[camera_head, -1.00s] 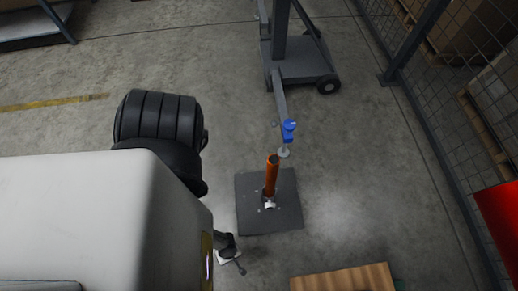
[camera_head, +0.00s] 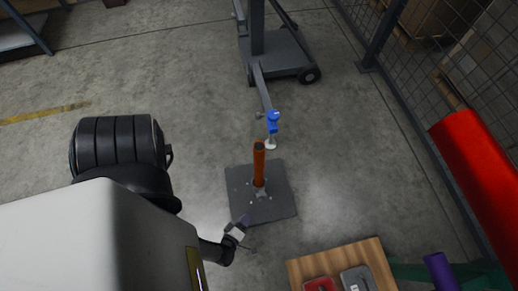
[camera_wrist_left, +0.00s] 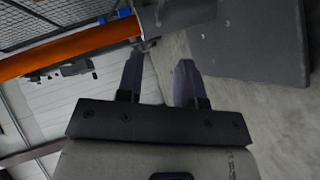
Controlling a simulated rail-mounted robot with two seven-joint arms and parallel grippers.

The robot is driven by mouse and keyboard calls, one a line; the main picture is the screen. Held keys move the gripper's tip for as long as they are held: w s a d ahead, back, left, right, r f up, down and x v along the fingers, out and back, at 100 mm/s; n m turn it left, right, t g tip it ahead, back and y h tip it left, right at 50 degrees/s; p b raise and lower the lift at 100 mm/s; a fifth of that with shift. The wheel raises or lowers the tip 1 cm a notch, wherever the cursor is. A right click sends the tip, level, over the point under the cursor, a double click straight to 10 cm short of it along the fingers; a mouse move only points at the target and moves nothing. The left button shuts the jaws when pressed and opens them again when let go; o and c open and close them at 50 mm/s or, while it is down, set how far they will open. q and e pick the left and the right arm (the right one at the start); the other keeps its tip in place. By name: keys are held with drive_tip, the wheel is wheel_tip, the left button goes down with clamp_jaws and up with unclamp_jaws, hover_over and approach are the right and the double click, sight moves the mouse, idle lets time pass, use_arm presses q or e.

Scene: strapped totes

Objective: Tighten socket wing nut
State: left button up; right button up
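An orange post (camera_head: 259,165) stands upright on a dark square base plate (camera_head: 282,207) on the floor. In the left wrist view the post (camera_wrist_left: 70,50) runs in from the left into a grey socket (camera_wrist_left: 185,14), with the base plate (camera_wrist_left: 250,45) at the right. I cannot make out the wing nut clearly in either view. My left gripper (camera_head: 238,230) is at the near-left edge of the plate, apart from the post. In the left wrist view its two dark fingers (camera_wrist_left: 158,78) are spread with nothing between them. My right gripper is not in view.
A wheeled grey stand (camera_head: 285,55) is beyond the plate, with a blue fitting (camera_head: 273,122) on its low arm close to the post. A wooden top (camera_head: 325,262) is at the front. A red cylinder (camera_head: 480,160) and mesh fence (camera_head: 400,75) are at the right.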

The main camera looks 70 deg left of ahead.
sight(259, 198)
use_arm(q)
drive_tip(key=shift+b+x, duration=2.1)
drive_tip(key=shift+x, duration=4.65)
drive_tip(key=shift+d, duration=0.1)
clamp_jaws()
